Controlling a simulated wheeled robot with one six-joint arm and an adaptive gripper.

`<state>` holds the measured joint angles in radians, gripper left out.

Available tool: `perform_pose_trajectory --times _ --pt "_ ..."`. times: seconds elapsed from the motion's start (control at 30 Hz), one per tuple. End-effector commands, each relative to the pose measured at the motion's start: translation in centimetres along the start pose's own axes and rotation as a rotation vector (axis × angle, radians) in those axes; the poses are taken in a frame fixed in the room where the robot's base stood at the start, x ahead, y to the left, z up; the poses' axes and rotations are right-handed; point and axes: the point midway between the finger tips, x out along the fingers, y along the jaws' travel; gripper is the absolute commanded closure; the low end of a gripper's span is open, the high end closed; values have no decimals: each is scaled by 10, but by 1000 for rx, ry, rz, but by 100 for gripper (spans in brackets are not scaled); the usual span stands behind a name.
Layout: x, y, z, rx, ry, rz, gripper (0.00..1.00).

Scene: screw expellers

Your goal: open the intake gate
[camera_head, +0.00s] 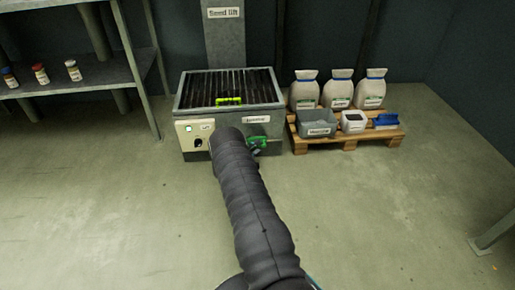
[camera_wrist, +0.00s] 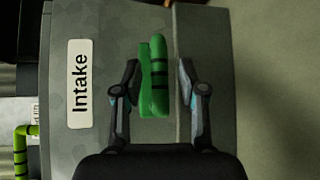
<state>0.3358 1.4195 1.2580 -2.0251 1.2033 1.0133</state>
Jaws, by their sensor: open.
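The grey intake box (camera_head: 222,122) stands on the floor against the back wall, with a dark barred grate on top. In the wrist view an "Intake" label (camera_wrist: 79,84) is on its face. Beside the label a green handle with dark bands (camera_wrist: 154,80) stands out; it also shows in the head view (camera_head: 257,140), partly behind my arm. My gripper (camera_wrist: 160,84) is open, one finger on each side of this handle. I cannot tell whether either finger touches it. In the head view my arm hides most of the gripper.
A yellow-green handle (camera_head: 229,100) sits on the grate. A control panel (camera_head: 195,135) with a green light and dark knob is at the box's left. A pallet (camera_head: 345,137) with sacks and containers stands close right. Shelves (camera_head: 75,73) stand left. The front floor is clear.

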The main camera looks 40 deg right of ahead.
Motion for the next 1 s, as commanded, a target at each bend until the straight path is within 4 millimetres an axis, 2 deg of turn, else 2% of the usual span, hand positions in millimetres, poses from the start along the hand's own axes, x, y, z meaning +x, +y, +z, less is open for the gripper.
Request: perform_pose_trajectory --times 0.17,0.47,0.63,0.87,1.0 --pt "12 0 0 0 0 0 59" --pt "13 0 0 -1 1 0 59" --pt "13 0 0 -1 1 0 100" --pt "13 0 0 -1 0 0 100" --pt "15 -1 19 -1 -19 -4 100"
